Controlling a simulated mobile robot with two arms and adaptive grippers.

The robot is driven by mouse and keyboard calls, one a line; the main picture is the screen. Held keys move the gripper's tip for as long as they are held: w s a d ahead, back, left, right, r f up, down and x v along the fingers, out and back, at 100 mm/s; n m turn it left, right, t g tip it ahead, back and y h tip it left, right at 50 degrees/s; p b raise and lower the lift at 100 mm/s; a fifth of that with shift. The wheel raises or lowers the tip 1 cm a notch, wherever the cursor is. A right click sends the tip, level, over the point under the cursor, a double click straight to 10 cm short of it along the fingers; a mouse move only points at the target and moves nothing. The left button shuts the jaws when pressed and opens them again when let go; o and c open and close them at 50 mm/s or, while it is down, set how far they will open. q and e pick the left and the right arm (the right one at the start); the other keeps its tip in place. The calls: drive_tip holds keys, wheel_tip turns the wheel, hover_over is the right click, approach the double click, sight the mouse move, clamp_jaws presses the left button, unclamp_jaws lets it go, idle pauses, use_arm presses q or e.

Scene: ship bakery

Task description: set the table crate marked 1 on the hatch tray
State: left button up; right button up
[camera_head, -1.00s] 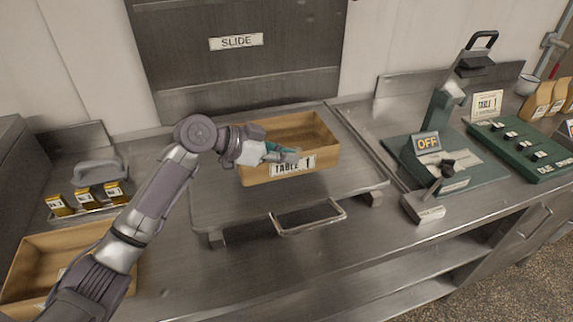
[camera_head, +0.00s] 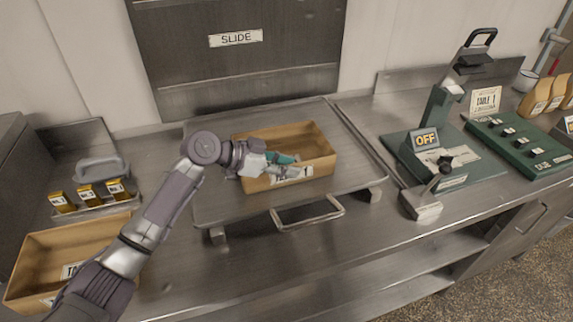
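The table crate (camera_head: 318,168), a tan open box with a partly covered label on its near wall, sits on the hatch tray (camera_head: 225,208) below the door marked SLIDE. My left gripper (camera_head: 286,166) is at the crate's near wall, with a teal finger on the inner side and a grey finger in front of the label. The fingers look spread apart, with the wall between them. They hide part of the label, so its number is not readable now. My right gripper is not in view.
Another tan crate (camera_head: 45,250) stands at the lower left. A holder with several small packets (camera_head: 88,193) is behind it. To the right are a green press (camera_head: 440,125) with an OFF sign and a green switch panel (camera_head: 525,148). The tray has a front handle (camera_head: 308,217).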

use_arm(q)
drive_tip(key=b+v, duration=0.2)
drive_tip(key=v, duration=0.9)
drive_tip(key=shift+a, duration=0.1)
drive_tip(key=shift+s+a+r, duration=0.2)
drive_tip(key=shift+a+r, duration=0.05)
drive_tip(key=shift+a, duration=0.1)
